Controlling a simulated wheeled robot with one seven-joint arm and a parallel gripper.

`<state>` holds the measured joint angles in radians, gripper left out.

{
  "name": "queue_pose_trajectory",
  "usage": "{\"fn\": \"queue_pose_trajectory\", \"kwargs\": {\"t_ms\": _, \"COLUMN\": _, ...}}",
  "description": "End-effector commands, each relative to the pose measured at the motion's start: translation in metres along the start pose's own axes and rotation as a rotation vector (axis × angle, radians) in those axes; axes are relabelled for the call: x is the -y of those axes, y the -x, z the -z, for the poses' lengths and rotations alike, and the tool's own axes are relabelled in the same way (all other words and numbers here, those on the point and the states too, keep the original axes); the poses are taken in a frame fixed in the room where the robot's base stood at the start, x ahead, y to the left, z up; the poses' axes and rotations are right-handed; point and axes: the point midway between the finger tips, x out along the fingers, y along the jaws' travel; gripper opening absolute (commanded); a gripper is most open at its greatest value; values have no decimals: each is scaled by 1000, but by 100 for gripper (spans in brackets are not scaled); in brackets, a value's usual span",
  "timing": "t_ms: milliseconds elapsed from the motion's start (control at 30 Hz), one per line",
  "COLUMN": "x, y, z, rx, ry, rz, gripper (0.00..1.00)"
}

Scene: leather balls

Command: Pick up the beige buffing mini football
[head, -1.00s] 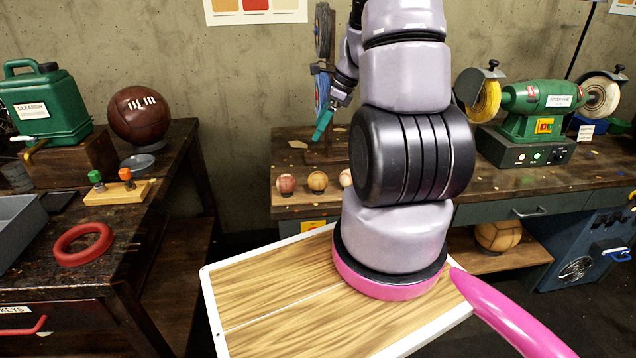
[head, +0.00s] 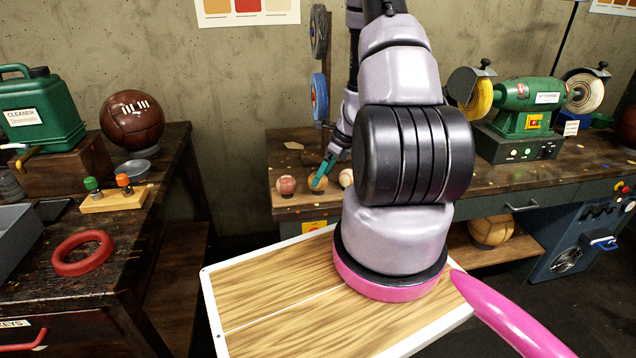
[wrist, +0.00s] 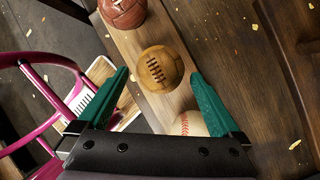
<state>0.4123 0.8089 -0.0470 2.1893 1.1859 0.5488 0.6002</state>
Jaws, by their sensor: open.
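The beige mini football (head: 317,182) is a small tan ball with dark lacing. It sits on the back workbench between a reddish-brown ball (head: 286,186) and a white ball (head: 346,178). In the wrist view the tan ball (wrist: 160,69) lies ahead of and between the green fingertips of my gripper (wrist: 160,78). My gripper (head: 322,172) is open and empty, close above the tan ball, and partly covers it in the head view. In the wrist view the reddish ball (wrist: 122,10) is beyond it and the white ball (wrist: 190,124) is near the right finger.
The balls rest in a row on a wooden strip (wrist: 128,45) at the bench's front edge. A green buffing machine (head: 525,105) stands on the bench to the right. A stand with coloured discs (head: 319,97) rises behind the gripper.

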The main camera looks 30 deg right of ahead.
Motion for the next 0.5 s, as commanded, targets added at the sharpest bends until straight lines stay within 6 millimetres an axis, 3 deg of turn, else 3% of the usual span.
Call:
{"fn": "queue_pose_trajectory", "kwargs": {"t_ms": 200, "x": 0, "y": -28, "z": -1, "rx": 0, "ry": 0, "rz": -1, "gripper": 100}}
{"fn": "queue_pose_trajectory", "kwargs": {"t_ms": 467, "x": 0, "y": -30, "z": -1, "rx": 0, "ry": 2, "rz": 0, "gripper": 100}}
{"fn": "queue_pose_trajectory", "kwargs": {"t_ms": 500, "x": 0, "y": -30, "z": -1, "rx": 0, "ry": 2, "rz": 0, "gripper": 85}}
